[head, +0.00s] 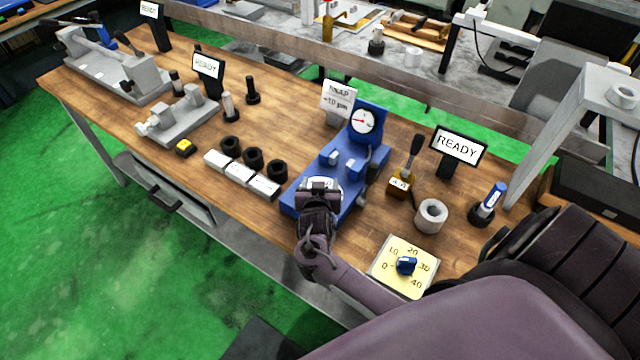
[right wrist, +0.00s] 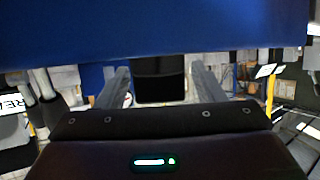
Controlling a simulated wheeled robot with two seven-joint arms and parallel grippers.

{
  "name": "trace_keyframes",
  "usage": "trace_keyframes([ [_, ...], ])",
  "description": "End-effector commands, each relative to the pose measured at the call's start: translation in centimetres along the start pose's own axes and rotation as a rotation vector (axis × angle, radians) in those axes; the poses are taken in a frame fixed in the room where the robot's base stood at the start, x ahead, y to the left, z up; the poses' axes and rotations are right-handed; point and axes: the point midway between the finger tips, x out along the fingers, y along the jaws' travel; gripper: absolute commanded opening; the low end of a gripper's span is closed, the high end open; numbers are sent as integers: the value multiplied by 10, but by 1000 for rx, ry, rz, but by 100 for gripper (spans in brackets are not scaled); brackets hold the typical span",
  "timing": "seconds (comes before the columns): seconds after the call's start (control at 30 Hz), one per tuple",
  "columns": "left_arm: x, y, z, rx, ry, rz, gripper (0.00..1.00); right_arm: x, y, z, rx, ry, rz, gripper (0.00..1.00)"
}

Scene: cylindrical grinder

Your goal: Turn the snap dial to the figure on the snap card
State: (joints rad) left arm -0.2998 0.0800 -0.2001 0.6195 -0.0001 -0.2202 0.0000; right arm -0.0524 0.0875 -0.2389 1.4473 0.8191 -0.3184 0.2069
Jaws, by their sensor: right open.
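The white snap card (head: 339,97) stands behind the blue snap gauge (head: 328,163); it seems to read "SNAP -10 µm", though the sign is hard to make out. The gauge carries a round white indicator (head: 364,121) with a red needle. At the gauge's front end a pale round dial shows partly behind my right gripper (head: 320,186). The gripper hides most of that dial, so its setting and any contact cannot be told. In the right wrist view the fingers (right wrist: 161,85) are apart, with a black part between them and a blue surface above. My left gripper is not in view.
A yellow plate (head: 387,274) marked 0 to 40 with a blue knob (head: 406,265) lies on the wooden bench near my right forearm. A grey ring (head: 431,215), a small brass block (head: 399,187) and a READY sign (head: 459,146) stand right of the gauge. White blocks (head: 241,174) and black rings stand left.

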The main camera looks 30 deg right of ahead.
Motion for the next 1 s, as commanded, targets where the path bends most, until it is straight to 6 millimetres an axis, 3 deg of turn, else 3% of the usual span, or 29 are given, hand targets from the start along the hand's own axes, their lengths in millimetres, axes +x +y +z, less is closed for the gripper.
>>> trace_keyframes([
  [0.3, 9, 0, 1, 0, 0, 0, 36, -49, 0, 3, 5, -3, -1, 62],
  [0.5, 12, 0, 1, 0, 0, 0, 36, -70, 0, 1, 2, -1, -1, 62],
  [1.0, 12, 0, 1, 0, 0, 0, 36, -74, 0, 0, 0, -1, 0, 62],
])
